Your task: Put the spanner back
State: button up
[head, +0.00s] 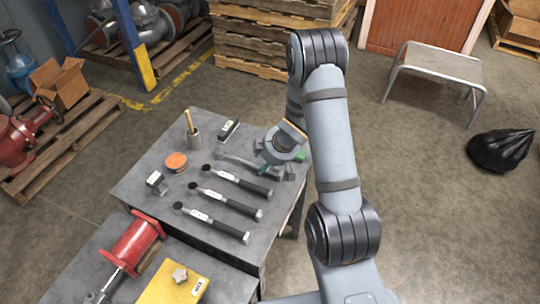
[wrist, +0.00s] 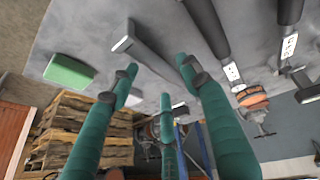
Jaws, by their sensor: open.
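A grey spanner (head: 238,160) lies on the grey workbench (head: 150,210), above the row of three black-handled wrenches in the head view. Its right part runs under my gripper (head: 276,170) and is partly hidden. In the wrist view a plain grey bar (wrist: 152,52) with a pale end, which looks like the spanner, lies just beyond the teal fingertips. My gripper (wrist: 160,82) has its fingers spread apart with nothing between them. It is low over the right side of the bench. I cannot tell whether a finger touches the spanner.
Three black-handled wrenches (head: 225,205) lie side by side near the spanner. A green block (wrist: 68,71) lies near the bench edge. An orange-topped tin (head: 176,162), a brush cup (head: 193,132) and small boxes stand further left. A stool (head: 440,65) stands on the floor.

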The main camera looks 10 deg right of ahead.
jog(key=v, duration=0.9)
jog(key=shift+r, duration=0.25)
jog(key=shift+f, duration=0.1)
jog(key=x, duration=1.1)
jog(key=shift+w+f, duration=0.1)
jog(key=shift+f, duration=0.25)
jog(key=shift+r, duration=0.2)
jog(key=shift+a, duration=0.1)
